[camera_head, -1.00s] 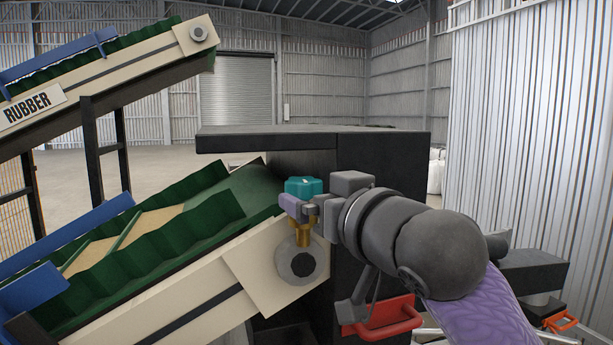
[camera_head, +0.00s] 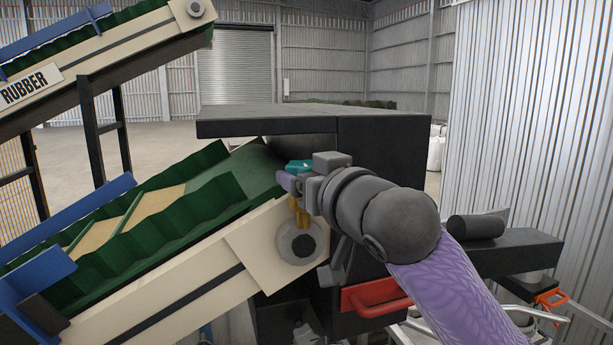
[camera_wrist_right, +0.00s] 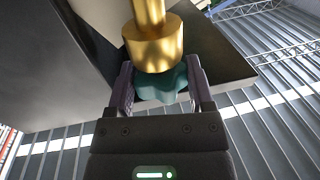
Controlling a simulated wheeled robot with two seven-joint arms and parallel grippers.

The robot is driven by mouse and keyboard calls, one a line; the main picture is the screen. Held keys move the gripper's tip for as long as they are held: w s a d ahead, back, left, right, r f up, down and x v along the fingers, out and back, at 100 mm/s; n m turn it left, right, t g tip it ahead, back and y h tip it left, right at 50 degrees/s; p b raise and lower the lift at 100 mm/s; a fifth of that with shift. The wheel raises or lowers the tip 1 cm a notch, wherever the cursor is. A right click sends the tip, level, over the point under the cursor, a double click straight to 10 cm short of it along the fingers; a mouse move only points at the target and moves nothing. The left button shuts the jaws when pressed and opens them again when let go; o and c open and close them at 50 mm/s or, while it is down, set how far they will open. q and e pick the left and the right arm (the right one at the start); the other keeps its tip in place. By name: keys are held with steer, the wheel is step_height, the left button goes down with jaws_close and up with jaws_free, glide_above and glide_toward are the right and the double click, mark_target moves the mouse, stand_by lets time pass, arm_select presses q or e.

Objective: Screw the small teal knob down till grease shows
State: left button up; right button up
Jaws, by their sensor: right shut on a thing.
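The small teal knob (camera_head: 300,166) sits on top of a brass fitting (camera_head: 300,212) above the round end of the lower conveyor's roller. My right gripper (camera_head: 291,180) is shut on the knob, coming in from the right, and partly hides it in the head view. In the right wrist view, the two fingers (camera_wrist_right: 160,90) stand on either side of the teal knob (camera_wrist_right: 163,84), with the brass fitting (camera_wrist_right: 152,45) right against it. No grease can be made out. My left gripper is not in view.
The lower green conveyor belt (camera_head: 120,225) slopes up to a black machine housing (camera_head: 385,150). A red handle (camera_head: 372,299) is below my right arm. An upper conveyor with a RUBBER sign (camera_head: 30,87) is at upper left. Open floor (camera_head: 160,145) lies behind.

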steer(key=shift+a+m+t+h, duration=0.1)
steer(key=shift+m+t+h, duration=0.2)
steer(key=shift+h, duration=0.1)
steer(key=m+t+h+b, duration=0.1)
steer(key=m+h, duration=0.2)
steer(key=h, duration=0.2)
steer(key=shift+a, duration=0.15)
steer(key=shift+m+h+b, duration=0.45)
steer(key=shift+m+h, duration=1.55)
steer(key=shift+h, duration=0.9)
steer(key=o, duration=1.2)
steer(key=shift+s, duration=0.1)
steer(key=shift+o, duration=0.2)
